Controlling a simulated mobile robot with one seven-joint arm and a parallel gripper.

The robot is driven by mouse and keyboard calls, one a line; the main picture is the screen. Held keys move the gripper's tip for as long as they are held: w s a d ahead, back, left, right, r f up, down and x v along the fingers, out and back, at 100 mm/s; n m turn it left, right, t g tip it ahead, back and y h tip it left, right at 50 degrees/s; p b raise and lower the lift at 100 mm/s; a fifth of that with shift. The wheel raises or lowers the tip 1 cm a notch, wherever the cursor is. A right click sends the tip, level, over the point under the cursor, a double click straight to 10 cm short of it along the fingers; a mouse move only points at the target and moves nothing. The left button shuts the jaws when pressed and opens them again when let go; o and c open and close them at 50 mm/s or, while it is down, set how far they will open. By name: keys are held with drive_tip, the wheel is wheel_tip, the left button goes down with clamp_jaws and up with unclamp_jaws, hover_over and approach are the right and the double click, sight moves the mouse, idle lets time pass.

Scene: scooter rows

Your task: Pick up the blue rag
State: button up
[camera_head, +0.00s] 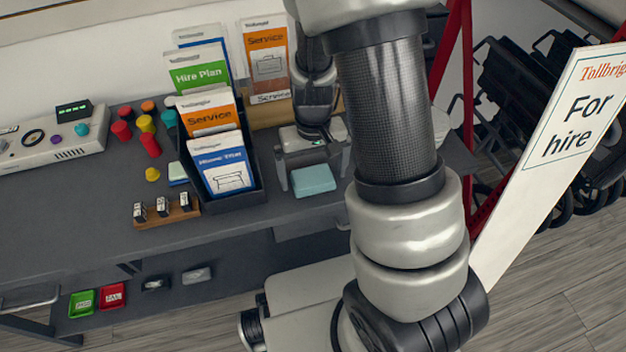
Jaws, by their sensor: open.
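The blue rag (312,181) is a small, folded-looking, pale blue piece near the front edge of the dark counter (235,222). My gripper (314,178) points down at it with its two fingers spread. One finger is at the rag's left side and the other at its right side. The rag shows between them, with a gap on the left. I cannot tell whether the fingertips touch the counter. My arm hides part of the counter to the right.
A dark leaflet holder (250,187) stands close left of the gripper. Stamps on a wooden block (168,213), colored caps (150,145) and a control box (55,138) lie farther left. A "For hire" sign (555,135) and red posts stand right. A lower shelf holds red and green trays.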

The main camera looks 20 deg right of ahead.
sight(313, 176)
drive_tip(key=c, duration=1.2)
wheel_tip(313, 176, up, 10)
drive_tip(key=p, duration=0.3)
